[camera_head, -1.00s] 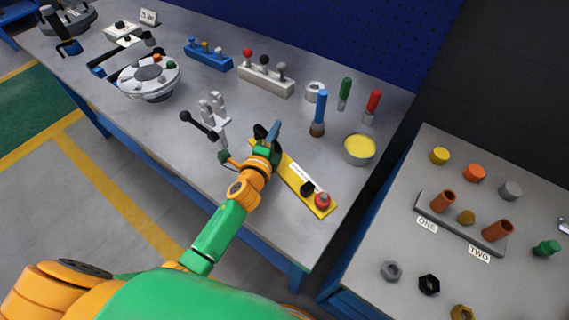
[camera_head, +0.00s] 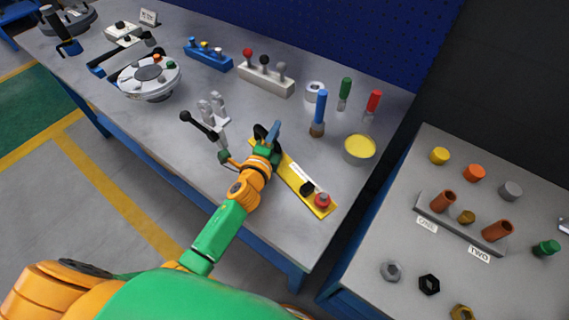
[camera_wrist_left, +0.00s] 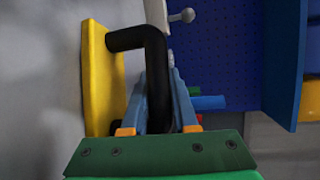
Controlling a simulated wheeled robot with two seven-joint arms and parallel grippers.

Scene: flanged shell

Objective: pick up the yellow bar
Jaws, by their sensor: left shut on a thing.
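The yellow bar (camera_head: 294,178) is a long flat plate on the grey workbench, with a white label, a black knob and a red button at its near right end. A black bent handle (camera_wrist_left: 155,42) stands out from it. My left gripper (camera_head: 272,134) is at the bar's far left end, shut on that handle. In the left wrist view the bar (camera_wrist_left: 98,75) is left of the blue fingers, and the handle passes between them. I cannot tell whether the bar is clear of the bench. My right gripper is not in view.
A lever with a black ball (camera_head: 198,122) and a grey fork-shaped fixture stand just left of the gripper. A yellow-topped tin (camera_head: 359,150), a blue-handled brush (camera_head: 319,113) and screwdrivers stand to the right. A second table (camera_head: 400,215) with plugs and nuts is further right.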

